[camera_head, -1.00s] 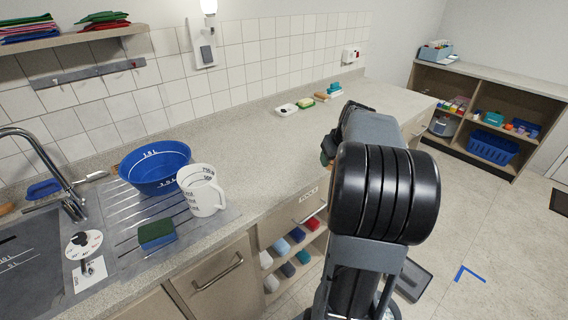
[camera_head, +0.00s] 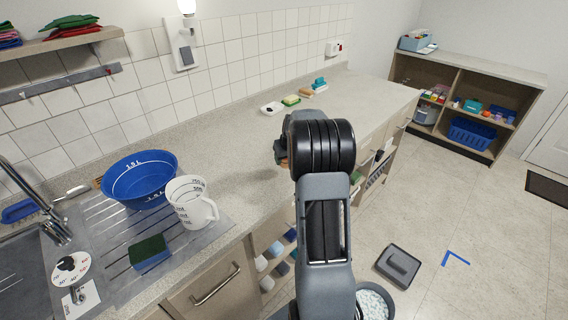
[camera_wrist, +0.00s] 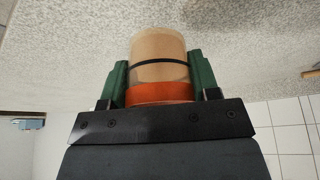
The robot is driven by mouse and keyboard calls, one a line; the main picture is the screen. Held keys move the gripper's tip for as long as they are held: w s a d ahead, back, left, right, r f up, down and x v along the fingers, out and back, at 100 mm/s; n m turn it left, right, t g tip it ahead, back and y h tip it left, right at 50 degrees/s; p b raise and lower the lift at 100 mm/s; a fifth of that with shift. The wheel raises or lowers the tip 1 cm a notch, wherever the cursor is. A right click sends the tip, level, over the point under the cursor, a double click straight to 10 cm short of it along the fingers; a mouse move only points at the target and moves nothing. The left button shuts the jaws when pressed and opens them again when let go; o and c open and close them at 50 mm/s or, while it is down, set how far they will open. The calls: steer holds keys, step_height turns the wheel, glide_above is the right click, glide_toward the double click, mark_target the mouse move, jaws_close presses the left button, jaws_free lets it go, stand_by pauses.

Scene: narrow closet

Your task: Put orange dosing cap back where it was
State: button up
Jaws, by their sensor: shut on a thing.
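The orange dosing cap (camera_wrist: 161,94) is between the two green fingers of my gripper (camera_wrist: 158,66) in the wrist view. It has an orange band nearest my palm and a tan cup part with a dark ring line farther out. My gripper is shut on it. The pale speckled countertop (camera_wrist: 60,50) fills the picture beyond the cap; I cannot tell whether the cap touches it. In the head view my arm hides most of the gripper and the cap, near the front edge of the counter (camera_head: 235,135).
A blue bowl (camera_head: 138,183), a white measuring jug (camera_head: 190,203) and a green-blue sponge (camera_head: 150,252) stand by the sink. A white dish (camera_head: 271,109) and soap-like items (camera_head: 291,101) lie at the back wall. Cubbies (camera_head: 470,115) stand far right. Counter between is clear.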

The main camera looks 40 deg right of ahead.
mark_target(284, 171)
steer(key=shift+w+f, duration=0.55)
steer(key=shift+f, duration=1.65)
steer(key=shift+f, duration=0.1)
steer(key=o, duration=0.9)
